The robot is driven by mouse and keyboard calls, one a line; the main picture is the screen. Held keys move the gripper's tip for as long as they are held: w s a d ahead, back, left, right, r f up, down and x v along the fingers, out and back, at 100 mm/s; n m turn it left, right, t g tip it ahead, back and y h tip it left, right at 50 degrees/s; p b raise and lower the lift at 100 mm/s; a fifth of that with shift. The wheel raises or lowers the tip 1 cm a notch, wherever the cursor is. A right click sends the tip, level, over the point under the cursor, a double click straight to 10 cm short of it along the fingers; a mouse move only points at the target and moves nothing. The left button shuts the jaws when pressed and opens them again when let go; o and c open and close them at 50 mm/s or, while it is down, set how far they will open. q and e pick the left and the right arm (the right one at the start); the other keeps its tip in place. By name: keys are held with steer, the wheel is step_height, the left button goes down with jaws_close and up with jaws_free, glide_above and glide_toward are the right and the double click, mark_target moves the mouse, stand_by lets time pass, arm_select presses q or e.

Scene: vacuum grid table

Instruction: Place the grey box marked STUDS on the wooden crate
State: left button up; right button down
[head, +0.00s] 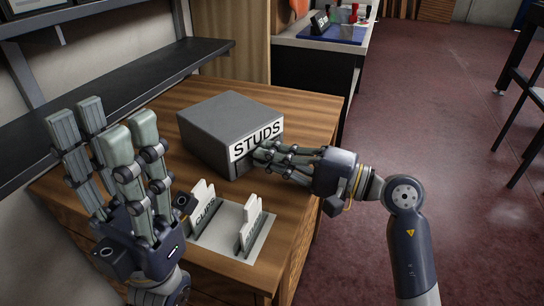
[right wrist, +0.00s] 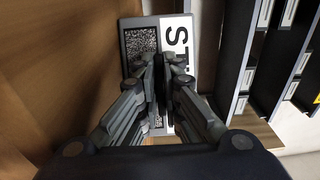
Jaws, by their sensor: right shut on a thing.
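The grey box (head: 217,127) with the white STUDS label (head: 256,139) sits on a wooden top with its label side facing my right arm. My right gripper (head: 262,157) is at that face, below the label, shut on the box. In the right wrist view its fingers (right wrist: 160,65) meet in front of the box face, beside the label (right wrist: 177,45) and a speckled dark panel (right wrist: 142,42). The fingers hide the exact contact. My left gripper (head: 102,125) is raised at the left, open and empty, apart from the box. I cannot make out a separate wooden crate.
A pale plate (head: 236,234) with upright label cards (head: 203,207) lies in front of the box, between my grippers. Dark shelves (head: 120,95) run along the left wall. A bench with a blue mat (head: 335,35) stands behind.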

steer(key=c, duration=1.8)
jaws_free()
steer(key=shift+f, duration=0.1)
steer(key=shift+o, duration=0.2)
